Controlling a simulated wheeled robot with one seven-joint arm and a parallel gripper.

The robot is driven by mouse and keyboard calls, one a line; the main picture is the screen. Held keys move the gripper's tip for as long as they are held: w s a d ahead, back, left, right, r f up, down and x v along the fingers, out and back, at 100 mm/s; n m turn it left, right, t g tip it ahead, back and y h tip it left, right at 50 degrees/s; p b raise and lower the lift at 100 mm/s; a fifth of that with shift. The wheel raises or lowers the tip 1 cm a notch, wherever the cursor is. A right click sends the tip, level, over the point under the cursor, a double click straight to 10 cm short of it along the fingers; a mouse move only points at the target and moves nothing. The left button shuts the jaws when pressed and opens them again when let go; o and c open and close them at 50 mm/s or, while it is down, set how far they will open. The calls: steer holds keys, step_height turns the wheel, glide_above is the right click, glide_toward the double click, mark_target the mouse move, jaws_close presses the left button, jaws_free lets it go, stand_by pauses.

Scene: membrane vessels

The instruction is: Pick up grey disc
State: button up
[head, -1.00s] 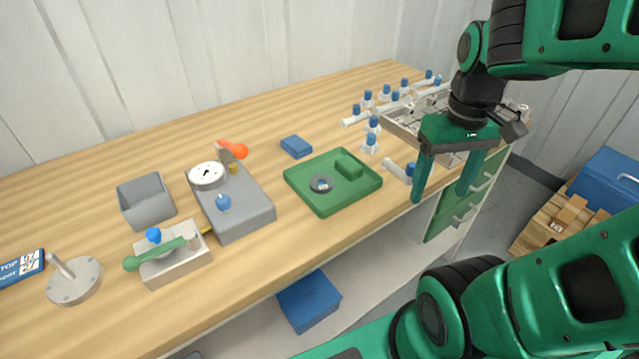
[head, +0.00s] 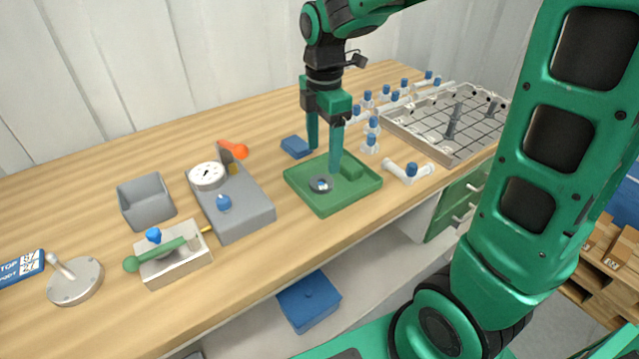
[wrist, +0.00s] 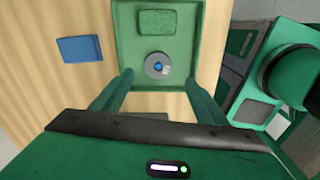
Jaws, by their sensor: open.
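The grey disc (head: 321,184) lies flat in the green tray (head: 324,210), left of the tray's raised green block (head: 350,169). It has a small blue centre. In the wrist view the disc (wrist: 158,65) shows whole, ahead of and between the two fingers. My gripper (head: 323,162) is open and empty, with its fingers pointing down over the back part of the tray. In the wrist view my gripper (wrist: 158,82) shows its fingers spread wider than the disc. I cannot tell its exact height above the tray.
A blue block (head: 296,146) lies just behind the tray. A grey device with a dial (head: 237,205) stands to the left. White fittings with blue caps (head: 371,134) and a metal-framed grid (head: 450,125) stand to the right.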

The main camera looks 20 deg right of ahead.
mark_target(321, 183)
steer(key=f, duration=0.8)
steer(key=shift+w+a+f, duration=0.1)
steer(key=shift+w, duration=0.1)
steer(key=c, duration=1.1)
